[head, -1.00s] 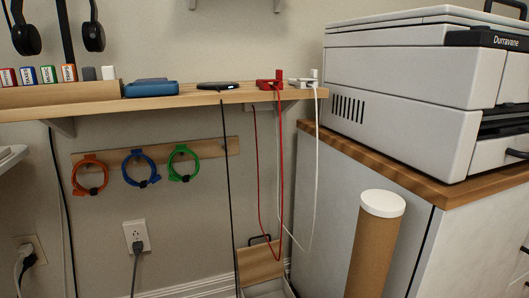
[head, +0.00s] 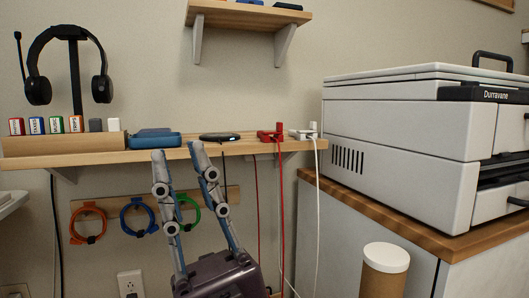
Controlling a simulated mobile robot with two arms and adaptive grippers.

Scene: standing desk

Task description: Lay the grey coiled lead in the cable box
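I see no grey coiled lead for certain in the head view, and the cable box is not in view. An orange coil (head: 88,206), a blue coil (head: 122,217) and a green coil (head: 187,198) hang on a wooden strip below the shelf. My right gripper (head: 178,152) points up from the bottom middle. Its two long fingers are spread, with nothing between them that I can see held. The fingertips show against the shelf's front edge, and the fingers partly cover the green coil. My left gripper is not in view.
The wooden shelf (head: 90,157) carries a blue case (head: 155,139), a black disc (head: 218,137), a red plug (head: 270,134) and a white plug (head: 303,133) with hanging cables. At right are a printer (head: 400,130) on a cabinet and a white-capped tube (head: 386,257).

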